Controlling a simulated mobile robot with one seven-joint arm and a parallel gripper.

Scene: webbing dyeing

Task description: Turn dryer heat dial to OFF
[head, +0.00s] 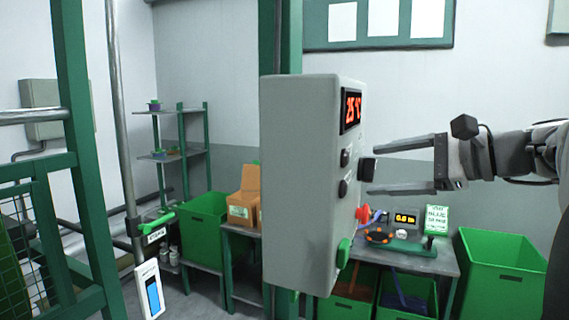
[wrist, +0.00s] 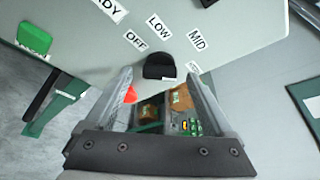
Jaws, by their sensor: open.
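A grey control box (head: 300,180) has a lit display (head: 351,109) reading about 25 °C. A black dial (head: 367,170) sticks out from its front face. In the wrist view the dial (wrist: 159,66) lies between the fingertips, near labels OFF (wrist: 136,40), LOW (wrist: 159,26) and MID (wrist: 195,39); another label is partly hidden by a finger. A small light mark shows at the dial's lower edge; I cannot tell its setting surely. My gripper (head: 382,171) is open, level with the dial, its fingers above and below it, with no clear contact.
A workbench (head: 440,262) with a scale stands behind, beside green bins (head: 503,275). A green metal frame (head: 75,120) stands at left. Space right of the box holds my arm.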

